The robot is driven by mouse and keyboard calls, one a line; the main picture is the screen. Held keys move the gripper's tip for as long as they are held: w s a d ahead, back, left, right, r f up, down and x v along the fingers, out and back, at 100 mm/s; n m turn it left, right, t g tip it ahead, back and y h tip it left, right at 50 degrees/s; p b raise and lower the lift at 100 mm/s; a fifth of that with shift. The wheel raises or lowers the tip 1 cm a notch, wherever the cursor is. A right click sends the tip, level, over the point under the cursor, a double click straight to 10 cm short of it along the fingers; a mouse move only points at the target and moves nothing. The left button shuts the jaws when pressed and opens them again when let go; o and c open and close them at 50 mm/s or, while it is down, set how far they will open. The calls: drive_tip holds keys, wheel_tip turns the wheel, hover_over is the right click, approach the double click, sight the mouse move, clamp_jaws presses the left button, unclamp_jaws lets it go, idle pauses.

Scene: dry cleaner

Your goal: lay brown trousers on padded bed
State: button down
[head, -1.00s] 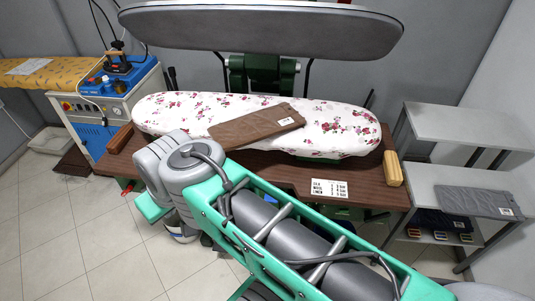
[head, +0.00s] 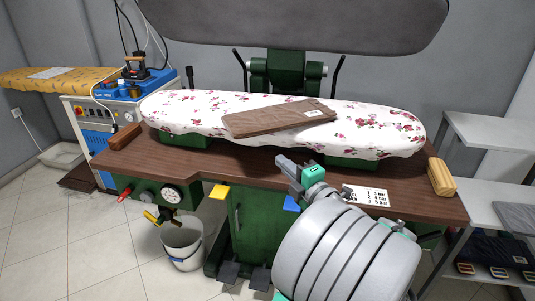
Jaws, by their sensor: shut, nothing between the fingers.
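The brown trousers (head: 270,119), folded into a flat strip with a small white tag, lie on the padded bed (head: 370,125). The bed has a white cover with red flowers. The trousers lie slightly aslant across its middle, and their front edge is near the bed's front edge. My gripper (head: 284,163) is in front of the bed, apart from the trousers and close to the brown wooden table. It is shut and holds nothing; its fingertips are small in this view.
The grey upper press plate (head: 300,20) hangs raised above the bed. The wooden table (head: 240,162) bears a white label card (head: 366,195) and a light wooden block (head: 441,178). A white bucket (head: 183,243) stands on the floor below. Grey shelves (head: 492,140) are at the right.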

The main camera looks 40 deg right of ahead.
drive_tip(key=p, duration=0.2)
approach(261, 135)
drive_tip(key=w+a, duration=0.2)
drive_tip(key=w, duration=0.1)
drive_tip(key=w+d+p, duration=0.1)
drive_tip(key=w+d, duration=0.1)
drive_tip(key=w, duration=0.1)
drive_tip(key=shift+d, duration=0.25)
drive_tip(key=shift+w+d, duration=0.2)
drive_tip(key=shift+d, duration=0.1)
